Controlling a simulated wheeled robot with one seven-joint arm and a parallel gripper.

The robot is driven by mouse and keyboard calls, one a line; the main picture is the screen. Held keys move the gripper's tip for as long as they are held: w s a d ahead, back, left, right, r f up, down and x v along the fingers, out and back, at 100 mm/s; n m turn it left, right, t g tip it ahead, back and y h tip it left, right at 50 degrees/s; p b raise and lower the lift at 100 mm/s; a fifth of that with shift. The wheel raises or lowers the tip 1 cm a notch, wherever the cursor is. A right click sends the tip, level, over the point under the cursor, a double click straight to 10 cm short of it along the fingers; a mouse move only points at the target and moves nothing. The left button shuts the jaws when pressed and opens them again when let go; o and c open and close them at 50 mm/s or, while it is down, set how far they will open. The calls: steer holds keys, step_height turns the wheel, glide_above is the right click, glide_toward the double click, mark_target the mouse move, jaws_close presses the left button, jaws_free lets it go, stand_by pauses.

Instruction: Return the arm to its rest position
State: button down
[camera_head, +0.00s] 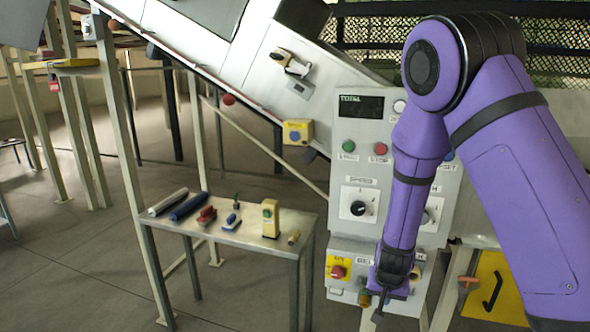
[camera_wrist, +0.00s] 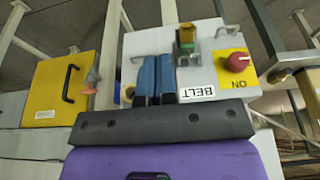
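My purple arm reaches down from the upper right in the head view, in front of the grey control panel (camera_head: 354,162). My gripper (camera_head: 377,312) hangs at the panel's lower part, pointing down. In the wrist view my gripper (camera_wrist: 157,62) shows two blue finger pads side by side with no clear gap, and nothing is seen between them. The fingers lie beside a green and yellow switch (camera_wrist: 187,38) above the BELT label (camera_wrist: 197,92). I cannot tell whether they touch the switch.
A red knob on a yellow ON plate (camera_wrist: 238,61) sits close right of the fingers. A yellow cover with a black handle (camera_wrist: 58,88) is at left. A metal table (camera_head: 245,239) with several tools stands left of the panel. A sloping conveyor (camera_head: 225,70) runs above it.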

steer(key=s+d+r+n+t+y, duration=0.15)
steer(key=s+r, duration=0.35)
steer(key=r, duration=0.8)
steer(key=s+r+n+g+y, duration=0.15)
steer(key=s+r, duration=0.25)
steer(key=r, duration=0.8)
steer(key=s+d+r+t+h, duration=0.1)
steer(key=s+d+r, duration=0.1)
steer(key=s+r, duration=0.4)
steer(key=s+d+r+t+h, duration=0.1)
steer(key=s+d+r, duration=0.2)
steer(key=s, duration=1.1)
step_height(320, 180, up, 3)
steer(key=shift+d+r+n, duration=0.1)
steer(key=shift+d+n, duration=0.2)
steer(key=shift+d, duration=0.05)
